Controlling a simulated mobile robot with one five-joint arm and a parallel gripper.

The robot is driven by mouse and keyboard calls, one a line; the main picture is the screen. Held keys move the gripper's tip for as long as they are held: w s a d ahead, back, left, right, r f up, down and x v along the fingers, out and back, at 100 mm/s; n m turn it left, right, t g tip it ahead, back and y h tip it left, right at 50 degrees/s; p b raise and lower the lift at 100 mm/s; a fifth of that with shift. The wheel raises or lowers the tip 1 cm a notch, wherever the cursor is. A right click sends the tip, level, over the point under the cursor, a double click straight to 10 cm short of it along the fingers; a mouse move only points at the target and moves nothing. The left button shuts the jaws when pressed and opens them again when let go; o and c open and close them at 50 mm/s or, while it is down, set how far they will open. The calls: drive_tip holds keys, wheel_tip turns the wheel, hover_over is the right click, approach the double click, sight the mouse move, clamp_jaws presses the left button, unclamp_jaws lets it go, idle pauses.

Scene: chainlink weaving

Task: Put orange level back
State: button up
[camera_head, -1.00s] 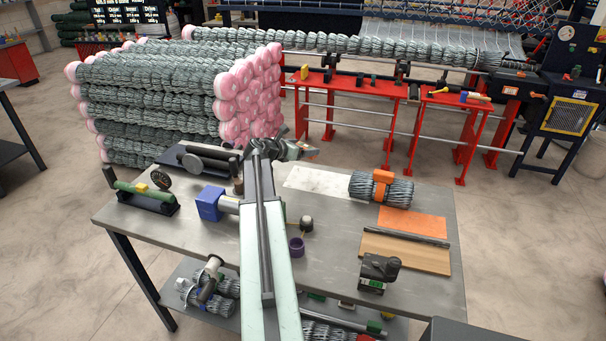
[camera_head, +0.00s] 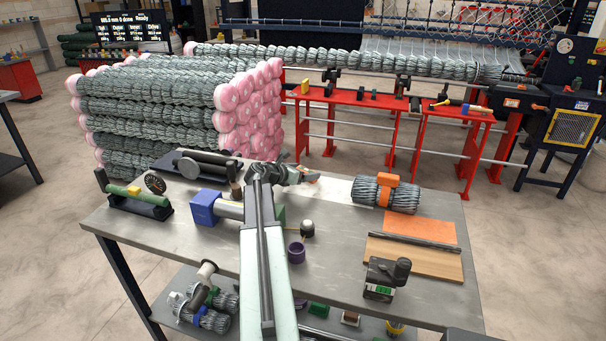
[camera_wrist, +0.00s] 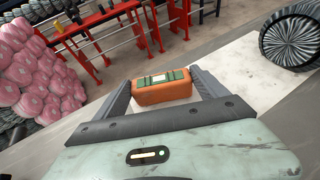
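The orange level (camera_wrist: 165,88) is a short orange block with a green top and a pale label. In the wrist view it sits between the two fingers of my gripper (camera_wrist: 163,84), which press close on its ends. In the head view only a small orange part of the level (camera_head: 313,176) shows beyond my gripper (camera_head: 290,174). The gripper is over the back part of the grey workbench (camera_head: 330,250), near a white sheet (camera_head: 335,189) that also shows in the wrist view (camera_wrist: 243,62). The height above the bench is hard to tell.
Right of the gripper lies a wire roll (camera_head: 405,198) with an orange band. An orange sheet (camera_head: 420,228), a wooden board (camera_head: 415,258) and a black device (camera_head: 386,278) are at the bench's right. A blue block (camera_head: 206,207) and purple cup (camera_head: 296,252) flank my arm. Pink-ended rolls (camera_head: 235,105) stand behind.

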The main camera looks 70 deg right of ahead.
drive_tip(key=shift+o, duration=1.1)
drive_tip(key=shift+r+p, duration=0.25)
drive_tip(key=shift+p, duration=0.05)
drive_tip(key=p+v, duration=0.4)
drive_tip(key=v, duration=0.6)
drive_tip(key=shift+w+a, duration=0.1)
drive_tip(key=shift+a, duration=0.2)
drive_tip(key=shift+w+a+r, duration=0.15)
drive_tip(key=shift+w+a, duration=0.1)
drive_tip(key=shift+a, duration=0.35)
